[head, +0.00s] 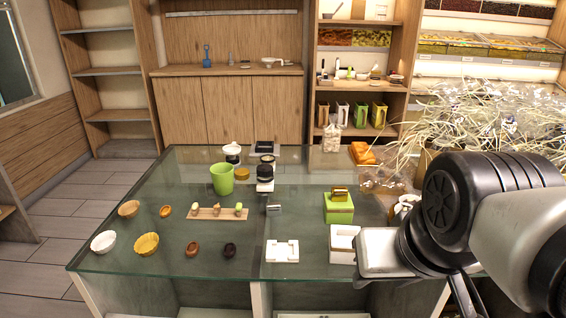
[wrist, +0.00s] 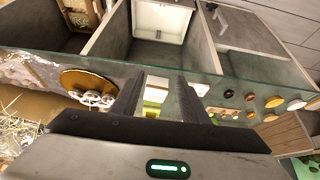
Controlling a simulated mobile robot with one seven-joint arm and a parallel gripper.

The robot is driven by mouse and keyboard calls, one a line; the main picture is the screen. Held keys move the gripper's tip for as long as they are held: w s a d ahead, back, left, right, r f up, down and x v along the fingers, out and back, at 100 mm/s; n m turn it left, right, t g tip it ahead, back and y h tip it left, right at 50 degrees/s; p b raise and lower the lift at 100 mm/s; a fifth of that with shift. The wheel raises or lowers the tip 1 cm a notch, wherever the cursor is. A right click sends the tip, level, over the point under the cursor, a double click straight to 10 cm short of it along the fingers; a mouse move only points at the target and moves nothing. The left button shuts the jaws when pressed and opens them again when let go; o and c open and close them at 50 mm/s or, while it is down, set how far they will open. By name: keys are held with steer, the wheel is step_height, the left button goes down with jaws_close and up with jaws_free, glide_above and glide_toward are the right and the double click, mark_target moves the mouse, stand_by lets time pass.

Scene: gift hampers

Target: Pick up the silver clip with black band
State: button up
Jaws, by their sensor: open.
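A small silver clip with a dark band (head: 274,208) lies near the middle of the glass table, just right of a wooden strip holding small items. It is small in the head view, so its detail is hard to tell. I cannot make it out in the wrist view. My gripper (wrist: 158,82) is open, with two dark fingers apart and nothing held between them. My arm comes in from the right in the head view, with its end over the right front of the table, well away from the clip.
The glass table (head: 225,266) holds a green cup (head: 222,178), several small bowls, a green box (head: 339,207) and a white tray (head: 282,251). A black and white jar (head: 265,178) stands behind the clip. Dry grass (head: 470,115) crowds the right. Clear glass lies in front of the clip.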

steer(key=shift+o, duration=0.4)
steer(key=o, duration=0.3)
steer(key=shift+w+r, duration=0.15)
steer(key=shift+r, duration=0.05)
steer(key=w+a+r+g+p, duration=0.25)
steer(key=w+r+p, duration=0.35)
steer(key=w+r, duration=0.45)
steer(key=n+g+p, duration=0.1)
steer(key=g+p, duration=0.2)
steer(key=p, duration=0.7)
glide_above(274, 204)
step_height(274, 204, down, 5)
steer(key=f, duration=0.4)
steer(key=f+b, duration=0.1)
steer(key=f, duration=0.3)
steer(key=f+b, duration=0.1)
steer(key=f, duration=0.3)
steer(key=shift+a, duration=0.25)
steer(key=shift+w+d+f+b, duration=0.1)
steer(key=shift+f+b, duration=0.2)
steer(key=shift+f, duration=1.15)
steer(key=shift+d+f+b, duration=0.1)
steer(key=shift+f+b, duration=0.2)
steer(key=shift+f, duration=1.1)
